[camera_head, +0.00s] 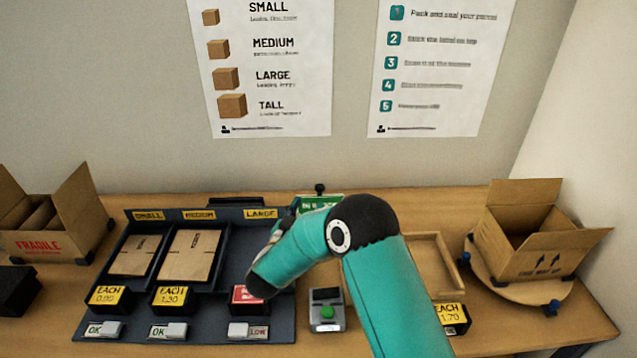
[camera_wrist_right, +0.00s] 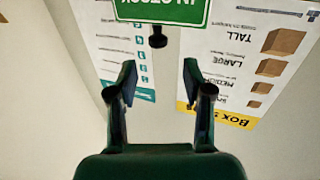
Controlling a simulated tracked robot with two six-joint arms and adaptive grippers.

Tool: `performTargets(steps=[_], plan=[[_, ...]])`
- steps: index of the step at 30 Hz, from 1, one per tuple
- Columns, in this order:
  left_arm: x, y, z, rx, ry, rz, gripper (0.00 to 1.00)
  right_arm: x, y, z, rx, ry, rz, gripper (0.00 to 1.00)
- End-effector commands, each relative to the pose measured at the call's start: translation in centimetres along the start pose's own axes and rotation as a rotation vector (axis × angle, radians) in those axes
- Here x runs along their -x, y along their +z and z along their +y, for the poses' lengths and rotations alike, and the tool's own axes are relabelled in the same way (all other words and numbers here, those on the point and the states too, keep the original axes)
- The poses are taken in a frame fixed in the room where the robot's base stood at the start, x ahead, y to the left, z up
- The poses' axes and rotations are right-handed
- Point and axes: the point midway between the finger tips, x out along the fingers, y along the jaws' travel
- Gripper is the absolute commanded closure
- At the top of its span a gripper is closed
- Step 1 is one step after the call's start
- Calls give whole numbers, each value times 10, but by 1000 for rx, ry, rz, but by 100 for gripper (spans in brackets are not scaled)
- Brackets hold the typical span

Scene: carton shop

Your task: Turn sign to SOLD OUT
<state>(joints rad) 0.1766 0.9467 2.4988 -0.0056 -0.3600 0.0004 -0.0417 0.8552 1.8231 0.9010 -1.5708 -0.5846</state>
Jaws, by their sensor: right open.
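The green sign (camera_head: 322,202) stands at the back of the table, partly hidden behind my right arm in the head view. In the right wrist view the sign (camera_wrist_right: 160,10) appears upside down, its white lettering reading IN STOCK, cut off by the top edge. A black knob (camera_wrist_right: 158,38) sits at its edge; the knob (camera_head: 319,188) also shows above the sign in the head view. My right gripper (camera_wrist_right: 168,82) is open and empty, its fingers apart from the knob in the picture. In the head view my arm hides most of the gripper. My left gripper is out of view.
A dark tray (camera_head: 180,310) holds flat cartons under SMALL and MEDIUM; a red card (camera_head: 247,294) stands at LARGE. A grey device (camera_head: 327,310) with a green button sits beside my arm. Open cartons stand left (camera_head: 60,215) and right (camera_head: 540,235), the latter on a round turntable.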

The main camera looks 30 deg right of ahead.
Motion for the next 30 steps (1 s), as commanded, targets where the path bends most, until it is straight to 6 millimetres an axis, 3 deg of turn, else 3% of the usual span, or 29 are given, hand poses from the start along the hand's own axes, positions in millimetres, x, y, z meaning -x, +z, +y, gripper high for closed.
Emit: performTargets(steps=[6, 12, 18, 26, 30], plan=[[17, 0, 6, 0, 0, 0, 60, -49, -3, 2, 0, 5, 0, 49], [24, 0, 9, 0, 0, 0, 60, -79, -2, 2, 0, 3, 0, 49], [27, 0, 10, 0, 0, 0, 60, -92, -1, 2, 0, 2, 0, 49], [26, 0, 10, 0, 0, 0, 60, -93, 0, 2, 0, 2, 0, 49], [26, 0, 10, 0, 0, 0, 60, -93, 0, 2, 0, 2, 0, 68]])
